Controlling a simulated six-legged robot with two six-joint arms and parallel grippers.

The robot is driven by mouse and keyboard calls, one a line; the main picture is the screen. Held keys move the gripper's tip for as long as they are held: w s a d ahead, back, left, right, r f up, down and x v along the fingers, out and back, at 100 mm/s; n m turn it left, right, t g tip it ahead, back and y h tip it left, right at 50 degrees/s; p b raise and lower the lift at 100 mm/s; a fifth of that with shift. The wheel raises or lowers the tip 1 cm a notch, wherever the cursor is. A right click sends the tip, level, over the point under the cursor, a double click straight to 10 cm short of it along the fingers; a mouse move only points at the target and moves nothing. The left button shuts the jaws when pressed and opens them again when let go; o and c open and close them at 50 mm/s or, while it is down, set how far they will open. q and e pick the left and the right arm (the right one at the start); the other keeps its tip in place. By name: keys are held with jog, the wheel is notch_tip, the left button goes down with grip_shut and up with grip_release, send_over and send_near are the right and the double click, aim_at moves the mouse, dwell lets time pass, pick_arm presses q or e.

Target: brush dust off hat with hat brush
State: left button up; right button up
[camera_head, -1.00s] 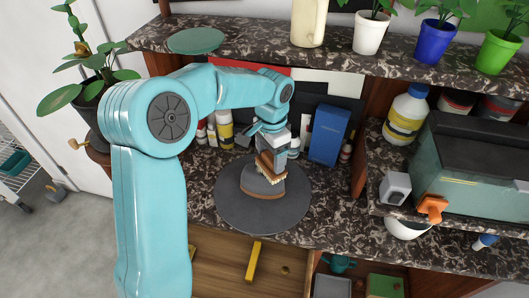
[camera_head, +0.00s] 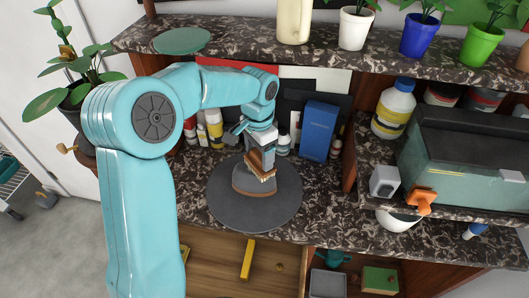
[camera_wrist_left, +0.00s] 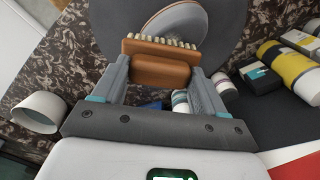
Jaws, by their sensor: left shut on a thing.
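The grey hat (camera_head: 243,184) with a brown band rests on a round dark grey mat (camera_head: 225,211) on the marble-patterned counter. It also shows at the top of the left wrist view (camera_wrist_left: 178,24). My left gripper (camera_head: 259,150) is shut on the brown wooden hat brush (camera_head: 262,163), above the hat. In the left wrist view, the brush (camera_wrist_left: 160,62) sits between the fingers with its pale bristles facing the hat. The brush covers part of the hat. I cannot tell whether the bristles touch it. Dust is too small to make out. My right gripper is out of view.
Bottles (camera_head: 214,128) and a blue box (camera_head: 319,131) stand behind the mat. A glass tank (camera_head: 465,185) and an orange clip-like object (camera_head: 421,199) are at the right. A shelf with potted plants overhangs the back. Below is an open wooden drawer (camera_head: 213,270) with a yellow bar.

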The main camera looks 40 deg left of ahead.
pick_arm(q)
jog(key=shift+s+a, duration=0.25)
jog(key=shift+a, duration=0.25)
jog(key=shift+s+a, duration=0.25)
jog(key=shift+a, duration=0.2)
jog(key=shift+s+a, duration=0.3)
jog(key=shift+a, duration=0.3)
jog(key=shift+s+a, duration=0.2)
jog(key=shift+a, duration=0.05)
jog(key=shift+d, duration=0.1)
jog(key=shift+w+r, duration=0.1)
jog(key=shift+r, duration=0.15)
notch_tip(320, 180, up, 7)
jog(key=p, duration=0.5)
jog(key=shift+f+p, duration=0.2)
jog(key=shift+p, duration=0.1)
jog(key=shift+f, duration=0.1)
